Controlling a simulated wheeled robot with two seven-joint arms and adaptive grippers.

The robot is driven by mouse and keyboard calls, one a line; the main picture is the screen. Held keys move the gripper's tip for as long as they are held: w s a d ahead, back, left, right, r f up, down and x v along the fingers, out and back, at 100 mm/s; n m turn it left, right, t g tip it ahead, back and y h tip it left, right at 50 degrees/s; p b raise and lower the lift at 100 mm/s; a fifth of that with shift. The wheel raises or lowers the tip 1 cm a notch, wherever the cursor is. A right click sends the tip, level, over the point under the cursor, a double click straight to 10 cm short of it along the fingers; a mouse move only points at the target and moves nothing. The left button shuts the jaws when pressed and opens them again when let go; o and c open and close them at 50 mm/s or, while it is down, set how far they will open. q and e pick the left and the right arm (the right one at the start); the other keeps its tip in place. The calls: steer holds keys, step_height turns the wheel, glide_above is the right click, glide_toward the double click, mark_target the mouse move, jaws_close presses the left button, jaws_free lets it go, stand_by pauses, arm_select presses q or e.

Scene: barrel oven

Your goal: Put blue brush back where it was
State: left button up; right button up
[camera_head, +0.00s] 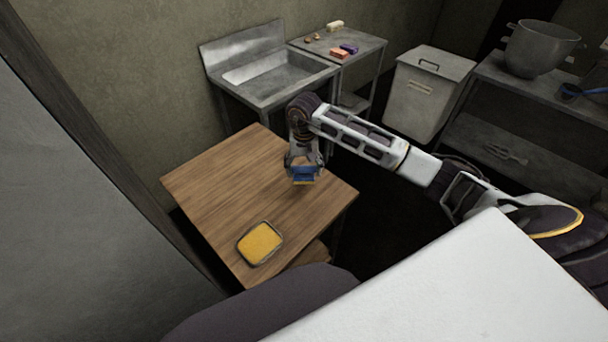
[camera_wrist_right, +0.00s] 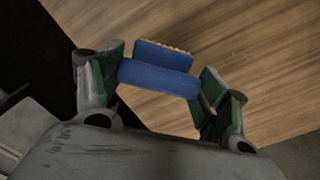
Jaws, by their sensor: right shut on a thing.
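The blue brush (camera_head: 303,174) is in my right gripper (camera_head: 304,166), over the right part of the wooden table (camera_head: 212,178). In the right wrist view the blue brush (camera_wrist_right: 158,78) lies between the two green-padded fingers of the right gripper (camera_wrist_right: 160,85), with a thin yellowish edge of bristles at its far side. The gripper is shut on it. I cannot tell whether the brush touches the tabletop. My left gripper is not in view.
A tray of yellow content (camera_head: 261,243) sits at the table's near edge. A lidded bin (camera_head: 425,95) and a shelf with a large pot (camera_head: 538,48) stand right.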

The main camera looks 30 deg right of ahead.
mark_target(304, 174)
steer(key=shift+f, duration=0.5)
step_height(304, 174, down, 2)
steer(key=shift+f, duration=0.4)
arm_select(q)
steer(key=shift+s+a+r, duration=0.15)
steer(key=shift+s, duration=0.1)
arm_select(e)
steer(key=shift+f, duration=0.15)
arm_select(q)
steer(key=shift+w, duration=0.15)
